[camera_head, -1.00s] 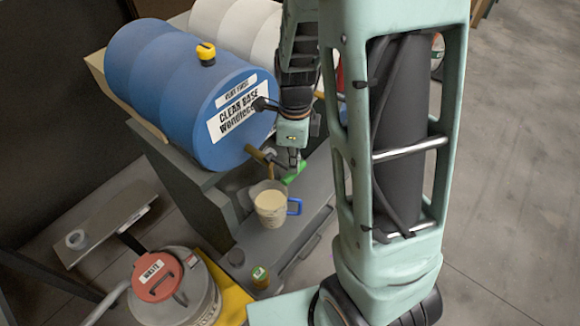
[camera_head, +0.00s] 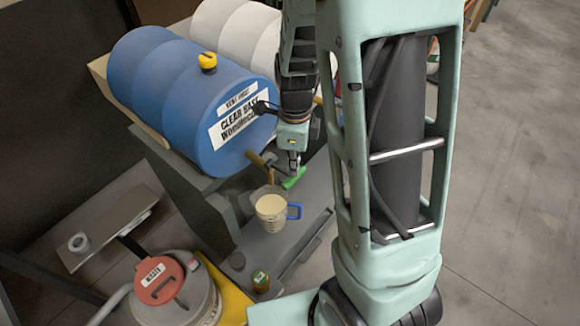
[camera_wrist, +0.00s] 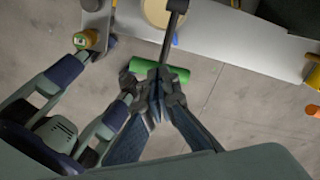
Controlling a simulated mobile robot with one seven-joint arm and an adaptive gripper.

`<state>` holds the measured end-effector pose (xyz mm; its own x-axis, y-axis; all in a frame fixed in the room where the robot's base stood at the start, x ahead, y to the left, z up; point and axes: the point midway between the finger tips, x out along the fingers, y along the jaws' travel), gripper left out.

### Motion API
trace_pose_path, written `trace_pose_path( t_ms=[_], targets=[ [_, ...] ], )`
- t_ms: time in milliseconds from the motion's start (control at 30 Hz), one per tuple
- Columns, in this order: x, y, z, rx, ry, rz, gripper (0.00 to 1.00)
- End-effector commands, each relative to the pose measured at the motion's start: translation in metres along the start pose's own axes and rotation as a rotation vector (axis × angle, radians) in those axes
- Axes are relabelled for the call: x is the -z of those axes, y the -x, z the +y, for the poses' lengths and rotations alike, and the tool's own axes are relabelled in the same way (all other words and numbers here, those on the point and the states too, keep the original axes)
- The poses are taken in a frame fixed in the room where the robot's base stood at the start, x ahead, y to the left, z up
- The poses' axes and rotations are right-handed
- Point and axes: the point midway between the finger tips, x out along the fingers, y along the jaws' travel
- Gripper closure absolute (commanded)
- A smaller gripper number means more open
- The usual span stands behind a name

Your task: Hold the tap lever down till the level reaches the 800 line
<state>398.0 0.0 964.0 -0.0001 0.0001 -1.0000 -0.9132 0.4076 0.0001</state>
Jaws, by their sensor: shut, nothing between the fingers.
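The blue drum (camera_head: 195,105) lies on its side on a stand, with a brass tap (camera_head: 259,160) low on its front end. The tap's green lever (camera_head: 293,179) sticks out to the right; it also shows in the wrist view (camera_wrist: 172,72). My gripper (camera_head: 293,163) is shut and empty, its fingertips at the lever; I cannot tell for certain whether they touch it. In the wrist view my fingertips (camera_wrist: 158,78) overlap the lever. A jug (camera_head: 270,208) with a blue handle stands under the tap, holding cream liquid. Its level lines are too small to read.
A white drum (camera_head: 238,35) lies behind the blue one. A red-lidded waste can (camera_head: 165,290) stands at lower left, near a small green-labelled jar (camera_head: 261,280). A grey shelf (camera_head: 105,225) with a tape roll is at left. The floor at right is clear.

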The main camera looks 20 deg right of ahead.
Motion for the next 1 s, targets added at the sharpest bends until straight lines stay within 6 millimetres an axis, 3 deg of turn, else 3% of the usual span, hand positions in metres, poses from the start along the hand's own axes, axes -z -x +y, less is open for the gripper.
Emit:
trace_pose_path(
  t_ms=[67,467,1000],
  targets=[
    [0.000,0.012,0.000,0.000,0.000,0.000,1.00],
    [0.000,0.013,0.000,0.000,0.001,0.000,1.00],
    [0.000,0.062,0.000,0.000,0.002,0.000,1.00]
  ],
)
